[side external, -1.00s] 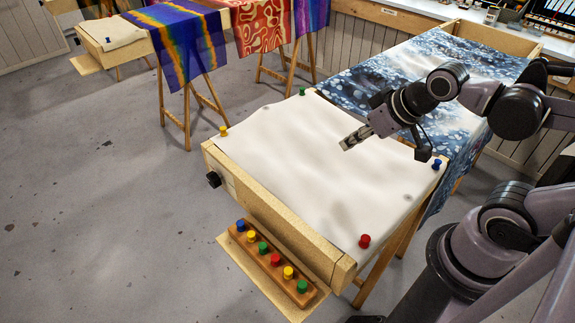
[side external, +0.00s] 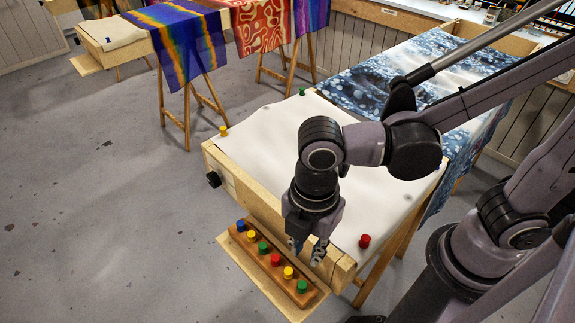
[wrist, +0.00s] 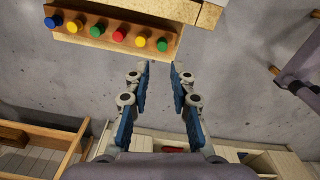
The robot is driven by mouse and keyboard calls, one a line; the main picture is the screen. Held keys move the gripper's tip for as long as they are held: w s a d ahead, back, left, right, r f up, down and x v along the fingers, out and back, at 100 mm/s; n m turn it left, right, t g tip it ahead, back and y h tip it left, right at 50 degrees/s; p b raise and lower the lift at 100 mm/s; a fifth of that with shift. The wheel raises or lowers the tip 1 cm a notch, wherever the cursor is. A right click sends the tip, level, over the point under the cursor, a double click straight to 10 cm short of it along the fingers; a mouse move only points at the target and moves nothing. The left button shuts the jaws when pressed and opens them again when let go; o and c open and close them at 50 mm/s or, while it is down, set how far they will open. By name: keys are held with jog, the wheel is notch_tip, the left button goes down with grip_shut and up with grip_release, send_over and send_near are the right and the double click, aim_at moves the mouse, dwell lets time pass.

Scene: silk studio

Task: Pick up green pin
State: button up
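Two green pins stand in the wooden pin block (side external: 247,247) on the ledge at the table's front: one in the middle (side external: 263,248) and one at the right end (side external: 302,287). In the wrist view they are the middle green pin (wrist: 97,31) and the end green pin (wrist: 162,44). Another green pin (side external: 302,92) stands at the far corner of the white cloth (side external: 270,135). My gripper (side external: 305,252) points down over the table's front edge, above the block's right part. In the wrist view its fingers (wrist: 161,66) are apart with nothing between them.
Blue (side external: 241,225), yellow (side external: 251,236) and red (side external: 275,259) pins share the block, with another yellow one (side external: 288,272). A red pin (side external: 364,241) stands at the cloth's near right corner, a yellow pin (side external: 223,130) at its left corner. Floor left is clear.

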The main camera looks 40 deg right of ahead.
aim_at(303, 284)
jog(key=shift+n, duration=0.3)
jog(key=shift+s+a+f, duration=0.1)
jog(key=shift+a+f, duration=0.1)
jog(key=shift+f, duration=2.55)
jog(key=shift+s+a+f, duration=0.1)
jog(key=shift+a+f, duration=0.05)
jog(key=shift+f, duration=2.6)
jog(key=c, duration=0.4)
